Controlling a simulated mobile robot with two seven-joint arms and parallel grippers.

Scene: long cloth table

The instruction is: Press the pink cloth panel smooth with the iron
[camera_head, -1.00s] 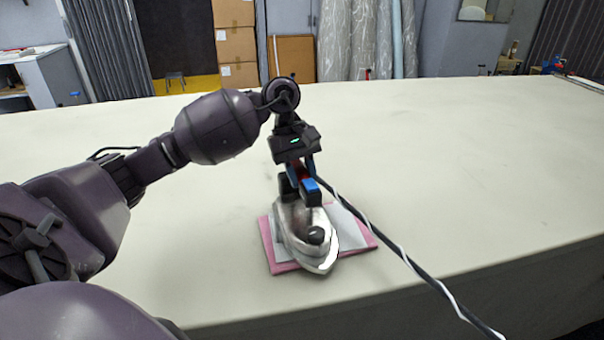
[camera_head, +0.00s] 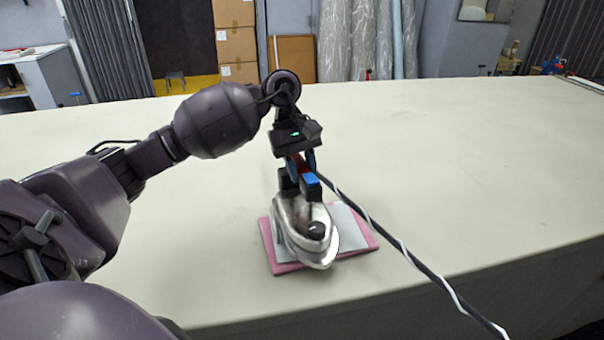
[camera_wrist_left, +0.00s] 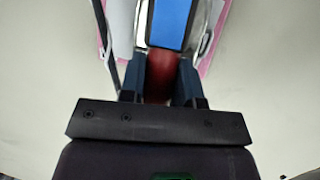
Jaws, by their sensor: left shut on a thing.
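The pink cloth panel (camera_head: 285,268) lies flat near the table's front edge, with a pale grey-white sheet (camera_head: 351,238) on top of it. The silver iron (camera_head: 318,256) is over the panel with its tip toward the table's front edge. It covers the middle of the sheet; whether its sole touches cannot be told. My left gripper (camera_head: 301,180) is shut on the iron's handle, which shows blue and red. In the left wrist view the fingers (camera_wrist_left: 161,85) close on the handle's red part, below its blue part (camera_wrist_left: 170,22). My right gripper is not in view.
The long cream table (camera_head: 470,150) is clear around the panel, with its front edge close below. A black-and-white cord (camera_head: 415,263) runs from the iron area to the lower right, across the table edge. Boxes and rolls stand behind the table.

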